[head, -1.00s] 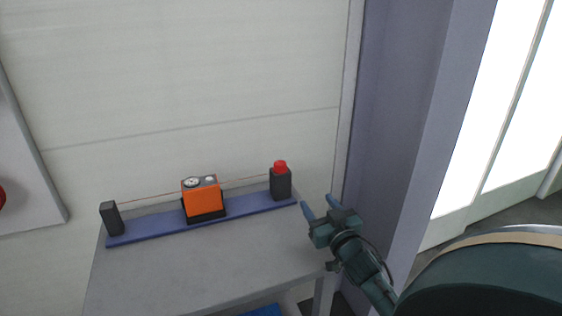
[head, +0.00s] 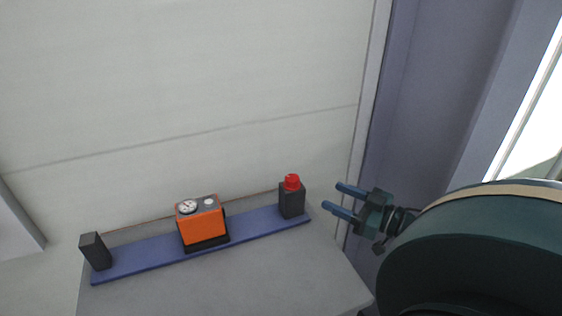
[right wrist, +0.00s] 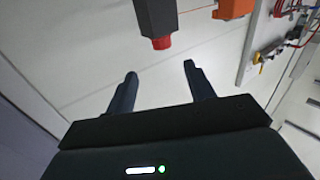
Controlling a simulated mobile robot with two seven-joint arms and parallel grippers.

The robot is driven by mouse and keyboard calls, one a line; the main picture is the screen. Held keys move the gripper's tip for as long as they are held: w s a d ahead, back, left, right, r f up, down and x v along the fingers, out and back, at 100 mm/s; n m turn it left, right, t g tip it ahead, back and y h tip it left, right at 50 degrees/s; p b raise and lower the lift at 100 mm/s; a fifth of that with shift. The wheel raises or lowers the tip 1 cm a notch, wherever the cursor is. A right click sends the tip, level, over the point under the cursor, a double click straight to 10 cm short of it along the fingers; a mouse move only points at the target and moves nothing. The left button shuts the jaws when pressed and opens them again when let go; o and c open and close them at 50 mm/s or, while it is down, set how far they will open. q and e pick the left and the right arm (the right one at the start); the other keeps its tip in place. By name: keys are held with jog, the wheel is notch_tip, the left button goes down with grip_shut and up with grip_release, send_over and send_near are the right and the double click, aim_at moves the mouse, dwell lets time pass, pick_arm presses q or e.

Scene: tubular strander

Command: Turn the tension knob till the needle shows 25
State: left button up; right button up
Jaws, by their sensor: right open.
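The red tension knob (head: 292,182) sits on top of a dark block (head: 291,203) at the right end of a blue rail. The orange gauge box (head: 202,221) stands mid-rail with a round white dial (head: 187,207) on top; its needle reading is too small to tell. My right gripper (head: 332,195) is open and empty, to the right of the knob and apart from it, fingers pointing left. In the right wrist view the knob (right wrist: 161,43) shows beyond the open fingers (right wrist: 160,72), and the orange box (right wrist: 233,8) is partly cut off. My left gripper is not in view.
The blue rail (head: 150,257) lies on a grey table (head: 240,275) against a pale wall (head: 180,90). Another dark block (head: 95,251) stands at its left end. A purple-grey post (head: 430,100) rises behind my right arm. The table front is clear.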

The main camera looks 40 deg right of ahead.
aim_at(298, 183)
jog(key=x, duration=1.1)
jog(key=shift+a+r+b, duration=0.2)
jog(key=shift+a+b, duration=0.05)
jog(key=shift+b, duration=0.15)
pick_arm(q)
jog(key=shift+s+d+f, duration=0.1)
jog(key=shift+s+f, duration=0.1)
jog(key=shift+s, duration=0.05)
pick_arm(e)
jog(key=shift+x, duration=0.95)
